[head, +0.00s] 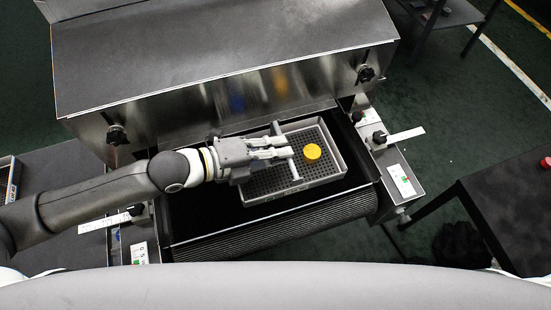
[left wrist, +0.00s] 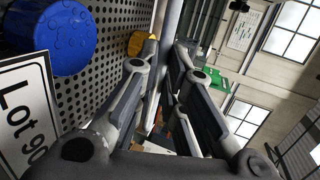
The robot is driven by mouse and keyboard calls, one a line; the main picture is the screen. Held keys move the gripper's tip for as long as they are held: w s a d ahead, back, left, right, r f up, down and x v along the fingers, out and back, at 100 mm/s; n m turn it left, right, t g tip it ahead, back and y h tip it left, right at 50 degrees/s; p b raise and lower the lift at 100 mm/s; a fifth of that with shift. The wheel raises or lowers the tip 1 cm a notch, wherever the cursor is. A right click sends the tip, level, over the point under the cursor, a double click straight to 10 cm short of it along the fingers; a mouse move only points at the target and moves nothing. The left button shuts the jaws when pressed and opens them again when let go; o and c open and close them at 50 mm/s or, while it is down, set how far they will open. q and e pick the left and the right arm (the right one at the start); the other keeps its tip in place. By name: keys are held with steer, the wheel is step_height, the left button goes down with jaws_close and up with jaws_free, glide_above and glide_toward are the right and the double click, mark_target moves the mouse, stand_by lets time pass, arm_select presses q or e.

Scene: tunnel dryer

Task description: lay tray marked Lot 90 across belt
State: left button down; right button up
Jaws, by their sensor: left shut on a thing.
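The grey perforated tray (head: 318,184) is over the black belt (head: 205,218), its long side running roughly across the belt's width. Whether it rests on the belt or hangs just above, I cannot tell. A yellow disc (head: 312,151) lies in it. The left wrist view shows the tray's perforated floor (left wrist: 112,18), a label "Lot 90" (left wrist: 25,115), a blue round piece (left wrist: 50,37) and the yellow disc (left wrist: 142,45). My left gripper (head: 290,154) is shut on the tray's grey bar handle (left wrist: 170,22). The blue piece is hidden in the head view. My right gripper is out of view.
The steel dryer hood (head: 220,45) stands right behind the tray. Side rails with black knobs and a control box (head: 402,180) flank the belt. A dark table (head: 515,210) is at the right. Bare belt shows left of the tray and in front.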

arm_select(q)
steer(key=shift+w+f+b, duration=0.2)
steer(key=shift+f+b, duration=1.55)
steer(key=shift+f, duration=0.25)
steer(key=shift+w, duration=0.15)
steer(key=shift+a, duration=0.1)
steer(key=c, duration=1.9)
jaws_free()
steer(key=shift+f, duration=0.2)
steer(key=o, duration=0.4)
